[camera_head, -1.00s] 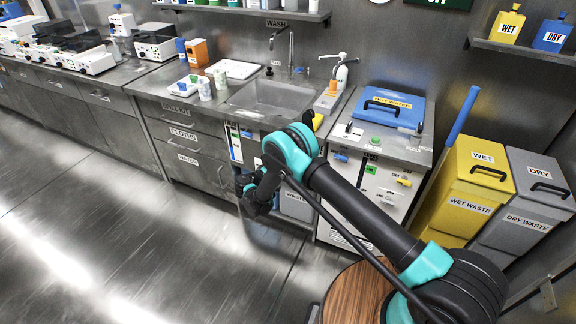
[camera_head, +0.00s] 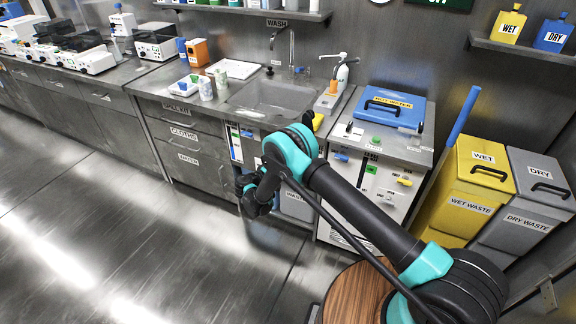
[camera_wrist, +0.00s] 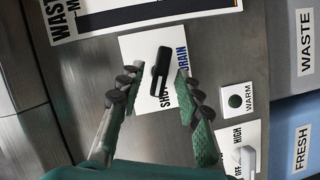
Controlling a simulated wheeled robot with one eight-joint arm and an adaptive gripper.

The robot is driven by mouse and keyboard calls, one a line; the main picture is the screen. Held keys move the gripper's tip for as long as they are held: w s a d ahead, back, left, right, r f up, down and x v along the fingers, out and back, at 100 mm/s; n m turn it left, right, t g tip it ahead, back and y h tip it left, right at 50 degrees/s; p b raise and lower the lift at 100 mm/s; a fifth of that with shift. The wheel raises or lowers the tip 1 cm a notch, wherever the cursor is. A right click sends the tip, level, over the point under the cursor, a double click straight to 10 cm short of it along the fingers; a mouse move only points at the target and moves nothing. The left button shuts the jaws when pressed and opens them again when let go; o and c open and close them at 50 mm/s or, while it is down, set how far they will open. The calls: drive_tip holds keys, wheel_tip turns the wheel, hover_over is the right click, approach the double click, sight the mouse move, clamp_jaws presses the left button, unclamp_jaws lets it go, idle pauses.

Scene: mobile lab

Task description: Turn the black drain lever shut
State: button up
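The black drain lever (camera_wrist: 160,70) sits on a white label plate (camera_wrist: 137,48) marked DRAIN, on a grey metal panel. In the wrist view its long axis runs nearly up and down the picture, tilted slightly. My gripper (camera_wrist: 157,86) is open, with one green-padded finger on each side of the lever and a gap visible on both sides. The word starting with SH below the lever is partly hidden. In the head view my gripper (camera_head: 251,191) is in front of the cabinet under the sink (camera_head: 272,97); the lever is hidden there.
A WARM indicator (camera_wrist: 235,101) and a switch marked OFF and HIGH (camera_wrist: 245,160) are close to the right finger. WASTE (camera_wrist: 305,42) and FRESH (camera_wrist: 301,148) labelled containers are farther right. Yellow (camera_head: 470,195) and grey (camera_head: 535,200) waste bins stand at the right; the floor at left is clear.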

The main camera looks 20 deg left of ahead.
drive_tip(key=v, duration=1.2)
